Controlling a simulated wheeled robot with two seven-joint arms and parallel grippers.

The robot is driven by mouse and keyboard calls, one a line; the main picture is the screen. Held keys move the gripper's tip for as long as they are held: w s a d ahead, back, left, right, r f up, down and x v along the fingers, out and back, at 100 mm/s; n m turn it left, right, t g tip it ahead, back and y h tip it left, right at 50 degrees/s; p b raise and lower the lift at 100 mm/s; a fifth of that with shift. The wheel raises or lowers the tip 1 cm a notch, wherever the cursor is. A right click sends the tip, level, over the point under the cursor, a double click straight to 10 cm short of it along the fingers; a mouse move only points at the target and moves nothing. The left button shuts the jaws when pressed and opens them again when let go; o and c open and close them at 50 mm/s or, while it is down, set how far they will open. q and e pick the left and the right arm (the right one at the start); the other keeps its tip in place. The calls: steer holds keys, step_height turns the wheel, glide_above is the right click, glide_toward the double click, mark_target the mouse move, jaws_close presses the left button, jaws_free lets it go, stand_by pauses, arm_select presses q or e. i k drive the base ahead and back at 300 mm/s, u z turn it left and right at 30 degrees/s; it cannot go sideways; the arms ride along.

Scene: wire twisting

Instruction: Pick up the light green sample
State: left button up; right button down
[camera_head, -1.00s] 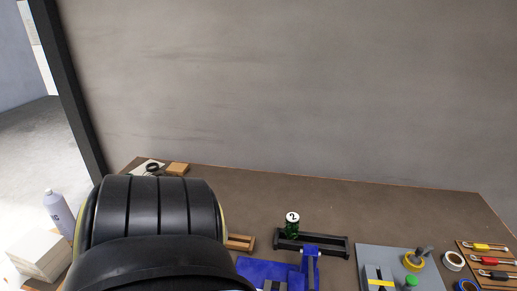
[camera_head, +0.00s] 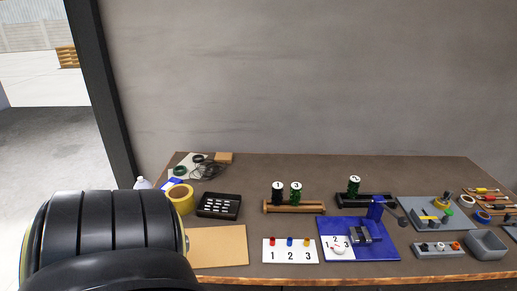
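No sample that is plainly light green stands out. A green spool marked 3 (camera_head: 296,194) stands on a wooden rack (camera_head: 293,208). A darker spool marked 1 (camera_head: 277,195) stands to its left on the same rack. Another green spool (camera_head: 354,187), with a white top, stands on a black rack (camera_head: 377,200) further right. A small green piece (camera_head: 447,211) sits on a grey plate (camera_head: 425,206). One of my black arm links fills the lower left, well apart from these. Neither gripper is in view.
A blue board (camera_head: 383,250) with a clamp and a white card numbered 1 to 3 (camera_head: 290,256) lie at the front. A black tray (camera_head: 219,206), a yellow tape roll (camera_head: 181,198) and a tan board (camera_head: 218,246) lie left. A grey bin (camera_head: 485,244) stands right.

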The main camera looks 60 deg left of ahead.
mark_target(296, 188)
steer(key=z, duration=0.85)
steer(key=k, duration=0.05)
steer(key=u, duration=1.8)
